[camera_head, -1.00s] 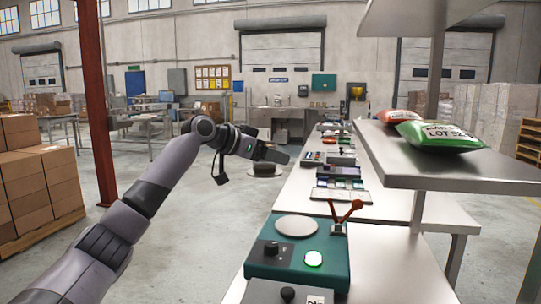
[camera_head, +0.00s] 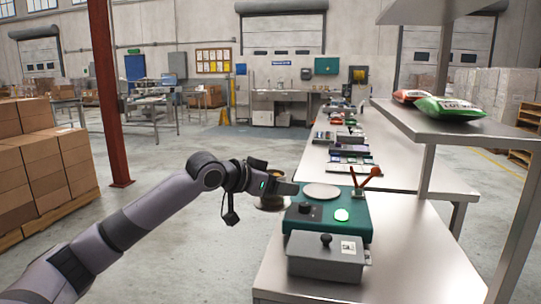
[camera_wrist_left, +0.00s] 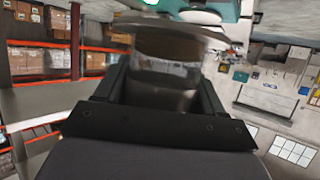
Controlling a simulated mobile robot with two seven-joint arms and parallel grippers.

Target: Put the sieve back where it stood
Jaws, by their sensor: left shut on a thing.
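My left gripper (camera_head: 284,188) is shut on the sieve (camera_head: 271,204), a round metallic piece that shows partly below and behind the jaws. In the left wrist view the sieve (camera_wrist_left: 168,72) sits between the two dark fingers, with its wide rim on the far side. It hangs in the air just left of the green weigher (camera_head: 355,228), beyond the bench's left edge. The weigher has a round pale pan (camera_head: 322,191) with nothing on it. My right gripper is not in view.
A grey lidded box (camera_head: 325,262) with a black knob stands in front of the weigher. An orange forked lever (camera_head: 366,182) rises at its right. The steel bench (camera_head: 425,255) is bare at right. Above it, a shelf (camera_head: 440,132) holds a green bag (camera_head: 450,108) and an orange bag.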

